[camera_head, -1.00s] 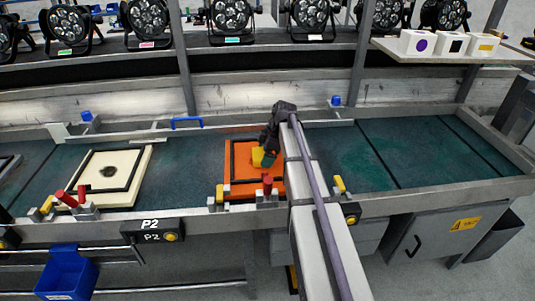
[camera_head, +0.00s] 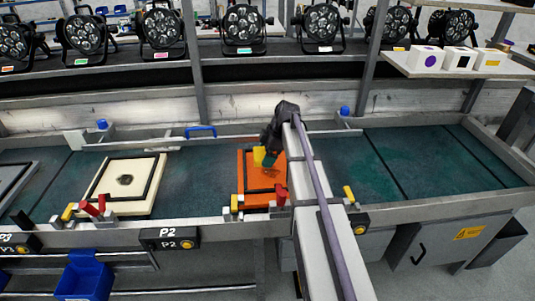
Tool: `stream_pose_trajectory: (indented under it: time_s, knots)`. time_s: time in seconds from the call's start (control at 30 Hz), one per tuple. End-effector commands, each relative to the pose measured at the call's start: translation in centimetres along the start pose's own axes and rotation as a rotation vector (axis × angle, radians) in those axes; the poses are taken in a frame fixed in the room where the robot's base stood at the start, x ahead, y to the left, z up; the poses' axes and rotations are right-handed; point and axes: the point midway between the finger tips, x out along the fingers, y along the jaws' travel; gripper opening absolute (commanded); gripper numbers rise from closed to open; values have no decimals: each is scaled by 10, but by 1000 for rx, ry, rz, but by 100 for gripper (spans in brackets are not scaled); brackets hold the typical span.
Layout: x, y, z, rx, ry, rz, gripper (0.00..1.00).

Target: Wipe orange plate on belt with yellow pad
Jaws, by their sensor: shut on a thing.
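The orange plate (camera_head: 262,186) lies on the dark green belt (camera_head: 205,170), with a dark frame line on its face. My gripper (camera_head: 268,150) reaches over the plate's far half from the right. It is shut on the yellow pad (camera_head: 259,156), which shows a yellow block and a teal-green part. The pad is over the plate's upper part, but I cannot tell whether it touches the surface. My arm hides the plate's right side. No mark on the plate can be made out.
A cream plate (camera_head: 125,205) with a dark spot lies to the left. Red-handled clamps (camera_head: 280,195) and yellow-tipped stops (camera_head: 349,194) line the belt's front edge. A blue handle (camera_head: 201,131) is at the back rail. The belt right of my arm is clear.

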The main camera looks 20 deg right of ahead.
Motion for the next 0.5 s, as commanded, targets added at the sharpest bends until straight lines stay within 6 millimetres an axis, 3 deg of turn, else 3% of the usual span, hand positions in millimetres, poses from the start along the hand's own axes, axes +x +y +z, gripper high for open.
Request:
stream_pose_trajectory:
  time_s: [0.2,0.5]
  knots:
    - [-20,0,-10,-3,0,-1,71]
    - [-20,0,-11,-4,0,-1,71]
